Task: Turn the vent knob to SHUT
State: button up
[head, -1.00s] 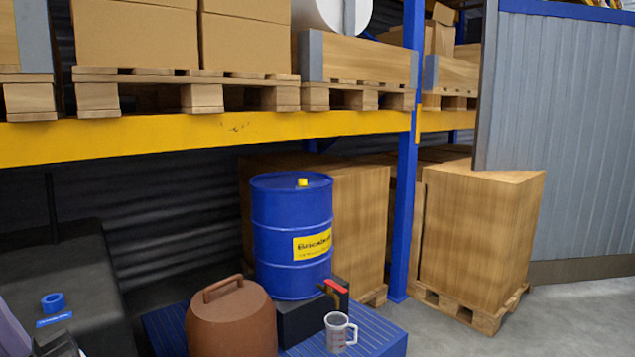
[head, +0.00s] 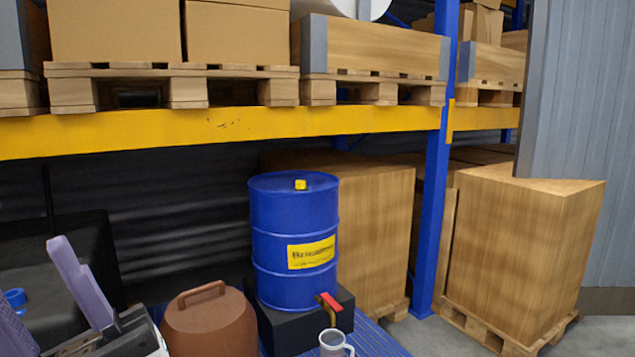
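A blue drum (head: 275,240) stands upright on a black block (head: 265,322), with a small yellow knob-like cap (head: 300,185) on its top. A blue round knob (head: 15,298) shows at the left edge on a dark box (head: 80,245). I cannot tell which of the two is the vent knob, and no SHUT mark is readable. My gripper (head: 32,272) is at the lower left, its purple fingers apart and nothing seen between them. It is in front of the dark box, left of the drum and apart from the cap.
A brown lidded container (head: 210,325) stands between my gripper and the drum. A red-handled tap (head: 328,302) sits at the drum's lower right, above a clear mug (head: 333,344). A yellow shelf beam (head: 220,130) crosses above the drum. A blue post (head: 432,210) stands at right.

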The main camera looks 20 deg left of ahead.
aim_at(300, 184)
jog(key=i+l, duration=0.15)
jog(key=i, duration=0.4)
jog(key=i+l, duration=0.2)
jog(key=i, duration=0.35)
jog(key=i+j, duration=0.45)
jog(key=j, duration=0.15)
jog(key=i+j, duration=0.45)
jog(key=j, duration=0.2)
